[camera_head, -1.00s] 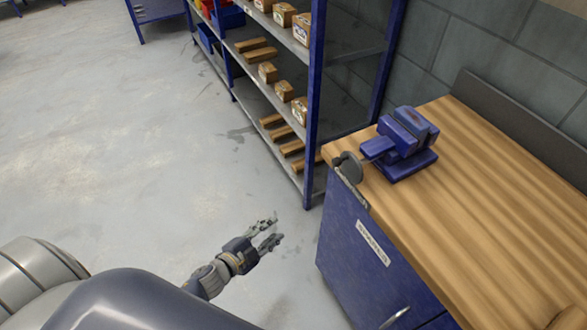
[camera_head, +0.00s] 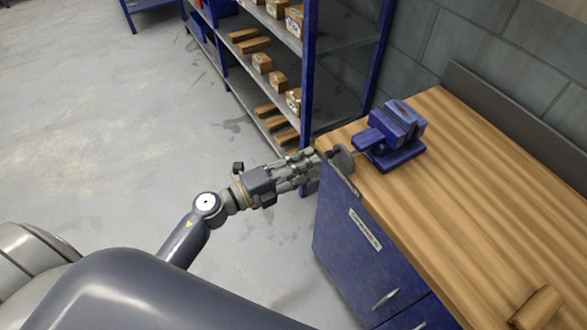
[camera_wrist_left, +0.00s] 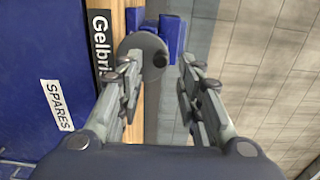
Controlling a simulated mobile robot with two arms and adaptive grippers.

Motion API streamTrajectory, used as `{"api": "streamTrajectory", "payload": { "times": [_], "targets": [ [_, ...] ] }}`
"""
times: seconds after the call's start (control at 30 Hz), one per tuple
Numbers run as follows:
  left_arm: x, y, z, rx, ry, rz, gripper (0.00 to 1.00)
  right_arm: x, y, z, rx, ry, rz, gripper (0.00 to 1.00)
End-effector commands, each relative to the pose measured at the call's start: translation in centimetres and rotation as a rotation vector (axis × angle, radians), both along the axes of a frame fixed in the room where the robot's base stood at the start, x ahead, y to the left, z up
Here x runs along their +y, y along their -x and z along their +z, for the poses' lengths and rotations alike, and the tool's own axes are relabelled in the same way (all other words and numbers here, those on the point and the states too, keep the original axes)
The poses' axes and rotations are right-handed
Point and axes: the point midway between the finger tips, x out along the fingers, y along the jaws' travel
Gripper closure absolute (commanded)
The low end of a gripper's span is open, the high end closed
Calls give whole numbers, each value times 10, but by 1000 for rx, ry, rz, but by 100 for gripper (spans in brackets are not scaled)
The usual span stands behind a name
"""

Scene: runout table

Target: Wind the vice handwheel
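The blue vice (camera_head: 398,130) is mounted near the corner of the wooden bench top. Its round grey handwheel (camera_head: 342,158) projects past the bench's left edge. My left gripper (camera_head: 314,160) is close to the handwheel, reaching in from the left. In the left wrist view the gripper (camera_wrist_left: 160,65) is open, its two fingers spread and nothing clasped. There the handwheel (camera_wrist_left: 138,48) lies just ahead of the fingertips, left of centre, with a dark round spot on its right side. The left finger overlaps its edge in the picture; I cannot tell whether they touch. My right gripper is not in view.
The wooden bench (camera_head: 470,190) has a blue cabinet front (camera_head: 345,250) with a label and handles. A blue shelf rack (camera_head: 308,80) with boxes stands close behind the gripper. A wooden piece (camera_head: 537,308) lies on the bench's near end. The floor at left is clear.

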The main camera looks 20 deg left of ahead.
Motion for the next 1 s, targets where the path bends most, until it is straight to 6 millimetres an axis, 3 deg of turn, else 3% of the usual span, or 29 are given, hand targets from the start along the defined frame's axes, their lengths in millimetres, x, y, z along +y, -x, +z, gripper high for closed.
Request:
{"api": "streamTrajectory", "payload": {
  "times": [0.3,0.57,0.8,1.0],
  "targets": [
    [-22,-28,2,-1,2,0,67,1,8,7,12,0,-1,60],
    [-29,-36,-1,-17,-20,-1,67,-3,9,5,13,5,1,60],
    [-29,-37,-6,-255,-324,-3,67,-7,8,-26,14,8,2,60],
    [-29,-37,-1,-373,-476,-1,67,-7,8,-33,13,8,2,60]
  ]
}}
